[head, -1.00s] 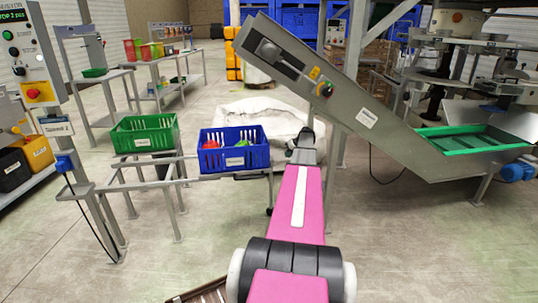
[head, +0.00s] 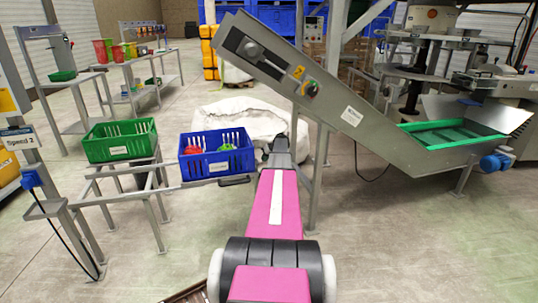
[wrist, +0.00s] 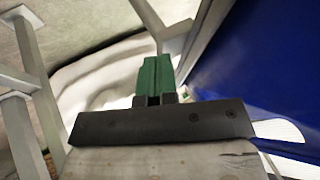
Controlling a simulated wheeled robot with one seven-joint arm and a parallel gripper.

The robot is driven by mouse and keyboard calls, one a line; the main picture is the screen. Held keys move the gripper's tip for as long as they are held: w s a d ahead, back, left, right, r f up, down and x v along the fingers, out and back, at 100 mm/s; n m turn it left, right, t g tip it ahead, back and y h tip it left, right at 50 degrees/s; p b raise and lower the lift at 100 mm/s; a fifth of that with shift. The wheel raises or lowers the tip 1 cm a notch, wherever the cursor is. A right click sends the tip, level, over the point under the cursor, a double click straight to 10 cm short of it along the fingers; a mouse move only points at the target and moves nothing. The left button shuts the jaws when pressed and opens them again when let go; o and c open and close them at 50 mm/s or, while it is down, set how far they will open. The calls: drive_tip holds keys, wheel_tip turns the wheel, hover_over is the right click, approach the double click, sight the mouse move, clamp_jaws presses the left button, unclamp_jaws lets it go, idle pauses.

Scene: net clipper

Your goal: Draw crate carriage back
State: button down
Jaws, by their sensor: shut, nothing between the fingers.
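The blue crate (head: 217,165) holds red and green items and sits at the right end of a grey rail frame (head: 128,185). A dark grey handle-like bar (head: 236,181) shows under its right front edge; the carriage itself is mostly hidden. My gripper (head: 280,146) is just right of the crate, small and dark in the head view. In the wrist view, the green fingers of my gripper (wrist: 154,78) are together with nothing between them. The blue crate's wall (wrist: 262,65) fills the right side there. I cannot tell whether the fingers touch anything.
A grey inclined conveyor (head: 340,112) rises close to the right of my arm. A white sack (head: 240,118) lies behind the blue crate. A post with a blue box (head: 31,179) stands at left. The right foreground floor is open.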

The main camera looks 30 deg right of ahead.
drive_tip(key=shift+w+a+f, duration=0.1)
drive_tip(key=shift+w+a, duration=0.15)
drive_tip(key=shift+a, duration=0.4)
drive_tip(key=shift+w+a, duration=0.25)
drive_tip(key=shift+a, duration=0.45)
drive_tip(key=shift+w+a+f, duration=0.1)
drive_tip(key=shift+w+a, duration=0.15)
drive_tip(key=shift+a, duration=0.4)
drive_tip(key=w+a, duration=0.6)
drive_tip(key=a, duration=1.3)
drive_tip(key=w+a, duration=0.7)
drive_tip(key=a, duration=1.2)
drive_tip(key=w+a, duration=0.6)
drive_tip(key=a, duration=1.3)
drive_tip(key=shift+w+a, duration=0.2)
drive_tip(key=shift+a, duration=0.2)
